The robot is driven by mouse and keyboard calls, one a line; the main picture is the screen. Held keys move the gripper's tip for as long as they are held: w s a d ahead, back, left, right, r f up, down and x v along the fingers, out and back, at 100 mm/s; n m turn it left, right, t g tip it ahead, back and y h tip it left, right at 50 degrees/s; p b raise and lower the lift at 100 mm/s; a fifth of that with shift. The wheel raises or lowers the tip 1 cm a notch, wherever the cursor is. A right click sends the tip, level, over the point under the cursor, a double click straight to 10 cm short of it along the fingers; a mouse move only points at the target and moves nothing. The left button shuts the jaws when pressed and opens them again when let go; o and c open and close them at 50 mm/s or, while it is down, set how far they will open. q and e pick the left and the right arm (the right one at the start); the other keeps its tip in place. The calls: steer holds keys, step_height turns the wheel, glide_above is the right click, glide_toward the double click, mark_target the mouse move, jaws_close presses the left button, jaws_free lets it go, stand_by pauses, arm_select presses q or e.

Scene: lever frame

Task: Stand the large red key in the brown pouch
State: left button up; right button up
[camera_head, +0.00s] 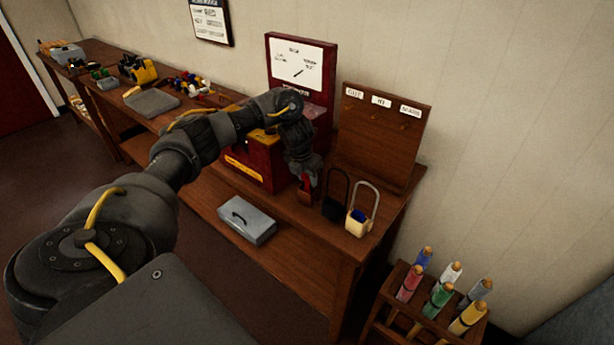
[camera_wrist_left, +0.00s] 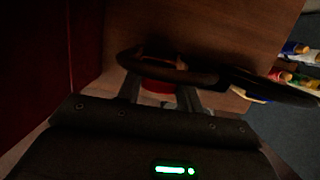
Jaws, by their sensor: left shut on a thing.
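The large red key (camera_head: 306,183) shows as a small red patch below my left gripper (camera_head: 304,178), which is shut on it. In the left wrist view, the red key (camera_wrist_left: 158,86) lies between the fingers of my left gripper (camera_wrist_left: 160,98), and a dark hoop crosses in front of it. The brown pouch (camera_head: 305,198) stands on the bench directly below the key. The key's lower end is hidden, so I cannot tell how far it is inside the pouch. My right gripper is not in view.
A black pouch (camera_head: 334,208) and a cream pouch (camera_head: 357,227) holding something blue stand just right, with tall hoops. A red box (camera_head: 255,162) stands close left. A wooden board (camera_head: 385,135) rises behind.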

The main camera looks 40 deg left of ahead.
arm_select(q)
steer(key=shift+s+b+x, duration=0.15)
steer(key=shift+b+x, duration=0.25)
steer(key=shift+x, duration=0.2)
steer(key=shift+s+b+x, duration=0.15)
steer(key=shift+b+x, duration=0.25)
steer(key=shift+x, duration=0.15)
steer(key=o, duration=1)
steer(key=shift+r, duration=0.1)
steer(key=p+v, duration=0.7)
steer(key=p+v, duration=0.1)
steer(key=v, duration=0.9)
steer(key=shift+s+r+p, duration=0.15)
steer(key=shift+r+p, duration=0.1)
steer(key=shift+p, duration=0.15)
